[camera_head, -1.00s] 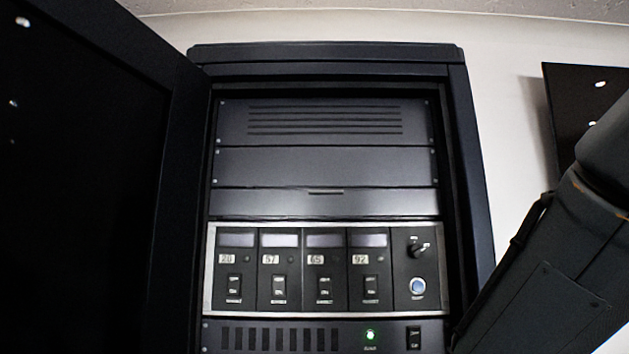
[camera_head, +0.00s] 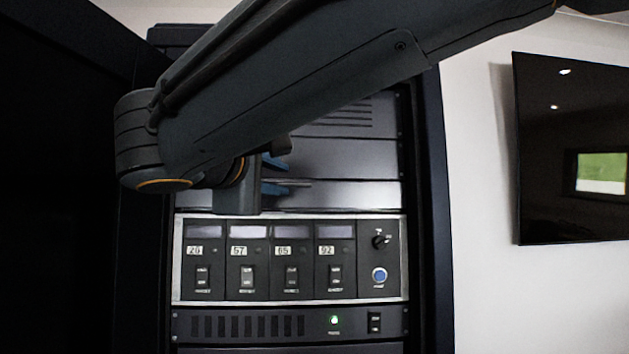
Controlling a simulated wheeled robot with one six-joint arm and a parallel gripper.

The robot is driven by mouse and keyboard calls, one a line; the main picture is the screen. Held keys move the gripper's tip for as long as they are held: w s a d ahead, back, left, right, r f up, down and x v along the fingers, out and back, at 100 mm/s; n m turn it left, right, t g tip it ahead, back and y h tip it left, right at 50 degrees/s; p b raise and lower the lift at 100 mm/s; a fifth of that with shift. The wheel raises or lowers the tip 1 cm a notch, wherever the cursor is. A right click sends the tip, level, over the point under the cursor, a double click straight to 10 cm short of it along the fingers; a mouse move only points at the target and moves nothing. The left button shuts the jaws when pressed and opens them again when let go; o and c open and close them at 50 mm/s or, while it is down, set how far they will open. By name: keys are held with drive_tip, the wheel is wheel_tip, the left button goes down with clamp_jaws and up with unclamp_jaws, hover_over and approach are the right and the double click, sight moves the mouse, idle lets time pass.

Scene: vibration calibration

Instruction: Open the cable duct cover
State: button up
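The two blue fingers are apart, one above the other, with the lower one close to the lip. I cannot tell whether they touch it. My arm hides the panel's left part and the upper left of the rack.
Below is a framed row of numbered switch modules (camera_head: 285,262) with a knob and a blue button (camera_head: 379,276). Under it a vented panel (camera_head: 250,326) has a green light. The dark rack door (camera_head: 60,200) stands open at left. A screen (camera_head: 572,150) hangs on the right wall.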

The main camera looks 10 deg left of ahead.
sight(294, 184)
drive_tip(key=shift+w+d+f+p, duration=0.15)
drive_tip(key=shift+w+p, duration=0.25)
drive_tip(key=shift+w, duration=0.6)
drive_tip(key=shift+w+d+r+p, duration=0.1)
drive_tip(key=shift+w+d+p, duration=0.2)
drive_tip(key=shift+w, duration=0.75)
drive_tip(key=shift+w+d+f+p, duration=0.1)
drive_tip(key=shift+w+p, duration=0.35)
drive_tip(key=shift+w, duration=0.55)
clamp_jaws()
